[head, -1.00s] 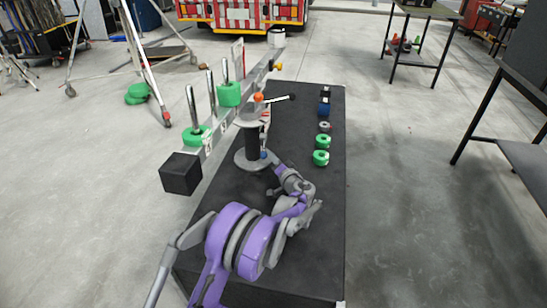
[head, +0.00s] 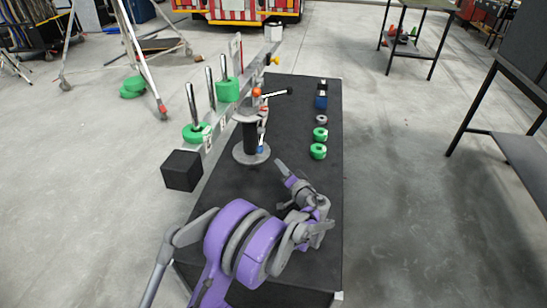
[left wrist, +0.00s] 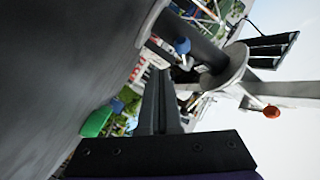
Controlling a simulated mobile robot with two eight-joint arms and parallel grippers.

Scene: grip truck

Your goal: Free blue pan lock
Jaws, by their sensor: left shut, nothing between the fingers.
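The blue pan lock (head: 261,149) is a small blue knob low on the black column (head: 250,140) of the pan head, just above its round grey base (head: 245,157). It also shows in the left wrist view (left wrist: 182,45), beside the column. My left gripper (head: 279,164) is shut and empty, a little to the front right of the knob and apart from it. In the left wrist view its dark fingers (left wrist: 158,95) point toward the area beside the column. Whether the lock is tight or loose cannot be told. My right gripper is not in view.
The long beam (head: 222,120) with green weights (head: 228,90) and a black end block (head: 183,170) overhangs the black table (head: 310,220) on the left. An orange knob (head: 256,92) and black handle sit above the column. Green, grey and blue pieces (head: 320,135) line the right side.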

